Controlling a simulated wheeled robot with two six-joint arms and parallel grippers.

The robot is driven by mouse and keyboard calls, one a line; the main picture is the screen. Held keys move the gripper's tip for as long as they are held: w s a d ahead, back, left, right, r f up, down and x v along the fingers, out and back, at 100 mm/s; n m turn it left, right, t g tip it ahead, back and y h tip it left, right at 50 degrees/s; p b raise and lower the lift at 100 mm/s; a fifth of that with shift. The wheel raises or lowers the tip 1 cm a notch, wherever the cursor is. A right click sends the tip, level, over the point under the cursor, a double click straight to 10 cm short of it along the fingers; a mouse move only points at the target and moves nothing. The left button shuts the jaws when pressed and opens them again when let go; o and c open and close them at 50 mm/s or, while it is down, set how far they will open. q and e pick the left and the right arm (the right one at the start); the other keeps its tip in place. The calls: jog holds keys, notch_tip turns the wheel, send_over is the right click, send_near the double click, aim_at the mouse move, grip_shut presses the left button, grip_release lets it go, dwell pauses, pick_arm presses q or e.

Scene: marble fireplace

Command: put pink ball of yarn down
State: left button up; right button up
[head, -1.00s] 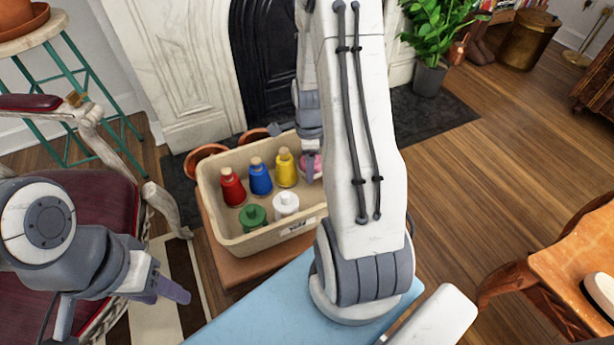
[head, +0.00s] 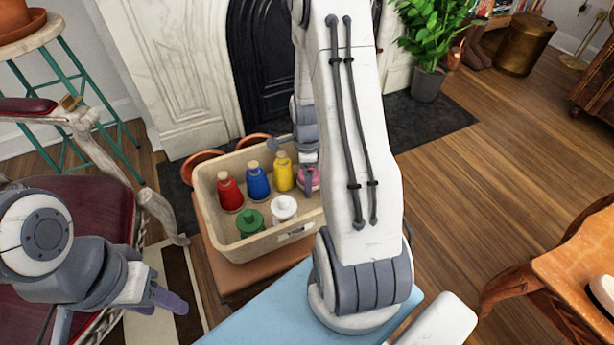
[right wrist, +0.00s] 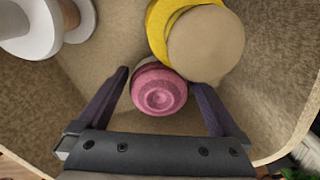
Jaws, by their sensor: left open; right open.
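The pink ball of yarn (right wrist: 160,90) is on the floor of the beige bin, close to the yellow spool. In the head view only part of the pink ball (head: 313,178) shows at the bin's right side, partly covered by my right gripper (head: 305,186). In the right wrist view my right gripper (right wrist: 163,82) is open, with one finger on each side of the ball. Gaps show between the ball and both fingers. My left gripper (head: 163,300) is open and empty at the lower left, outside the bin.
The beige bin (head: 272,246) also holds red (head: 230,192), blue (head: 258,182), yellow (head: 283,174), green (head: 250,222) and white (head: 284,208) spools. A red-seated chair (head: 95,205) stands left. A wooden chair (head: 560,270) is at right.

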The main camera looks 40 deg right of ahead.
notch_tip(320, 180, up, 12)
jog(key=p, duration=0.6)
jog(key=w+a+r+n, duration=0.1)
jog(key=a+r+n, duration=0.3)
jog(key=a+n, duration=0.45)
jog(key=s+a+r+n, duration=0.2)
jog(key=a+n, duration=0.2)
jog(key=a, duration=0.2)
jog(key=s+a+r+n, duration=0.2)
jog(key=a+r+n, duration=0.15)
jog(key=a, duration=0.25)
jog(key=s+a+r+n, duration=0.1)
jog(key=s+a+n, duration=0.4)
jog(key=n, duration=0.3)
jog(key=s+a+r+n+y, duration=0.1)
jog(key=s+a+n, duration=0.3)
jog(key=s+n, duration=0.4)
jog(key=shift+s+a+r+n+b, duration=0.3)
jog(key=shift+a+r, duration=0.1)
jog(key=shift+r, duration=0.3)
